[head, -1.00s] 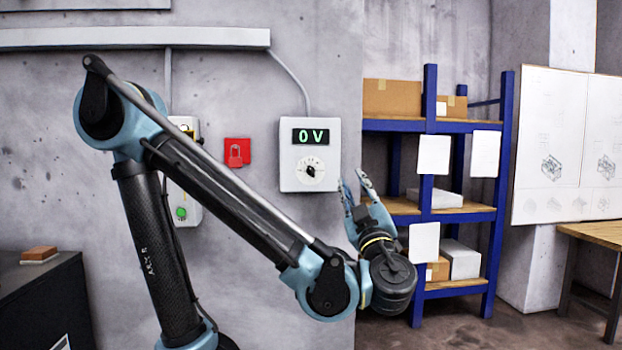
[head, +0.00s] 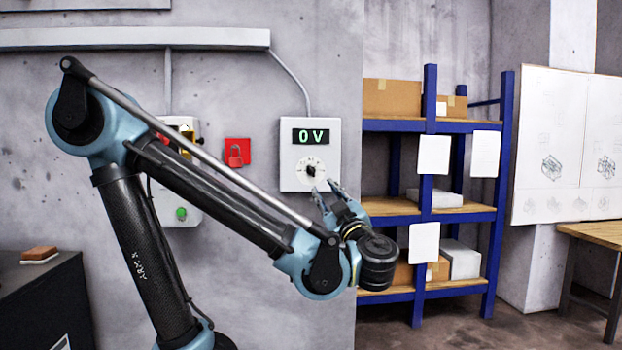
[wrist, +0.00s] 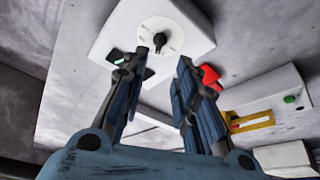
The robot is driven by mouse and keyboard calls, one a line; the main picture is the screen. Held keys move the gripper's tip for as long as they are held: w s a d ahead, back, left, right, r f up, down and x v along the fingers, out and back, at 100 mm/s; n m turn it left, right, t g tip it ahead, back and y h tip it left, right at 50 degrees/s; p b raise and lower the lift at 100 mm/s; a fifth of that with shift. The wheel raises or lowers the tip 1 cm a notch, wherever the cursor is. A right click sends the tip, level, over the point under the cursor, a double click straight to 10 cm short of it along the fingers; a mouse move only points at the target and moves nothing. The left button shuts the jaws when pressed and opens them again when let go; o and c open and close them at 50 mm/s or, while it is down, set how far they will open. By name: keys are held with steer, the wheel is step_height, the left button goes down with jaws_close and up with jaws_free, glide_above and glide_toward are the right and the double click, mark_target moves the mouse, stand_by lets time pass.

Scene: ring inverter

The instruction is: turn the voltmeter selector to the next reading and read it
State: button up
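The voltmeter (head: 297,154) is a white box on the grey wall. Its dark display (head: 311,136) reads "0 V" in green. Below the display is a round white dial with a black selector knob (head: 310,170). In the wrist view the selector knob (wrist: 159,39) shows beyond the fingertips, and the voltmeter (wrist: 110,35) fills the upper middle. My gripper (head: 325,191) is at the voltmeter's lower right corner in the head view, its fingers pointing up towards the dial. In the wrist view my gripper (wrist: 162,62) has its fingers apart with nothing between them. Whether a fingertip touches the box cannot be told.
A red padlock plate (head: 237,152) is on the wall left of the voltmeter. A white switch box with a green button (head: 181,213) is further left, partly behind my arm. A blue shelf (head: 430,100) with boxes stands to the right.

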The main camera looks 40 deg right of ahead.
mark_target(313, 173)
steer(key=shift+x, duration=5.55)
jaws_close()
